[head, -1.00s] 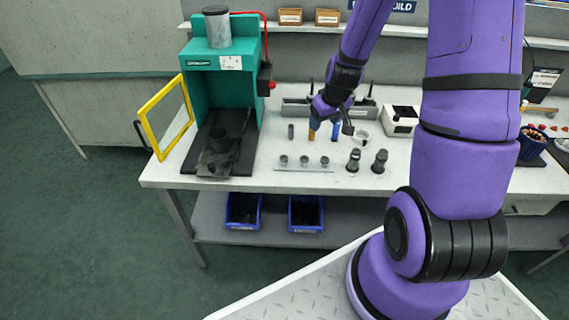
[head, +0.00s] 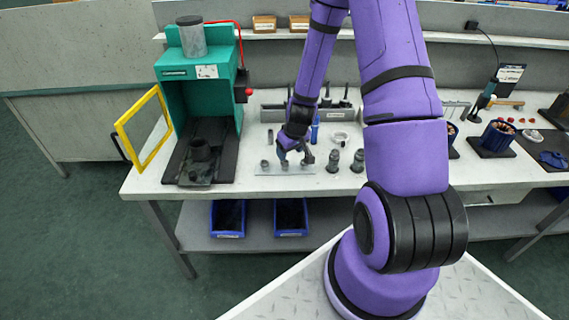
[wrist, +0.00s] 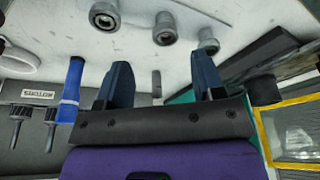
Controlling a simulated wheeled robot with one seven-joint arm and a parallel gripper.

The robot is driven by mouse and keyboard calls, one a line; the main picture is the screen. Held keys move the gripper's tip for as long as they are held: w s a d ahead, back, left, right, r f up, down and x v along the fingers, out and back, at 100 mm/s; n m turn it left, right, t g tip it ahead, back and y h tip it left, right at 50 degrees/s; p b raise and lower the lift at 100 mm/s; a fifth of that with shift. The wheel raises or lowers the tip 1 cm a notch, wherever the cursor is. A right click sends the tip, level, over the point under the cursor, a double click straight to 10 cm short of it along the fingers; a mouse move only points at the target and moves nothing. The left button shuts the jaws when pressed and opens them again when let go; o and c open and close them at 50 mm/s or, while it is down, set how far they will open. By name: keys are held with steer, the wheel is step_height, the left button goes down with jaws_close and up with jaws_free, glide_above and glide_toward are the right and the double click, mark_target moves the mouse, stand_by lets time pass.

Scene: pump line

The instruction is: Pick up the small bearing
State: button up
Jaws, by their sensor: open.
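Three grey ring-topped parts stand in a row on a pale strip (head: 262,171) at the bench front. In the wrist view, the right one (wrist: 208,40) looks smallest, the middle one (wrist: 165,28) a little bigger and the left one (wrist: 105,15) largest; the right one is likely the small bearing. In the head view it seems to be the leftmost part (head: 265,165). My gripper (head: 295,157) is above the strip, partly hiding the other parts. In the wrist view my gripper (wrist: 160,66) is open and empty, its fingers apart from the row.
A teal press (head: 210,90) with an open yellow guard (head: 128,140) stands left. Two dark fittings (head: 345,161) stand right of the strip. A blue tool (wrist: 72,88), a dark cylinder (wrist: 156,82) and a white ring (head: 340,139) are behind it.

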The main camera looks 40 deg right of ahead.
mark_target(285, 163)
steer(key=x, duration=0.4)
steer(key=shift+a, duration=0.3)
steer(key=shift+w+f, duration=0.2)
steer(key=shift+f, duration=0.35)
steer(key=c, duration=0.8)
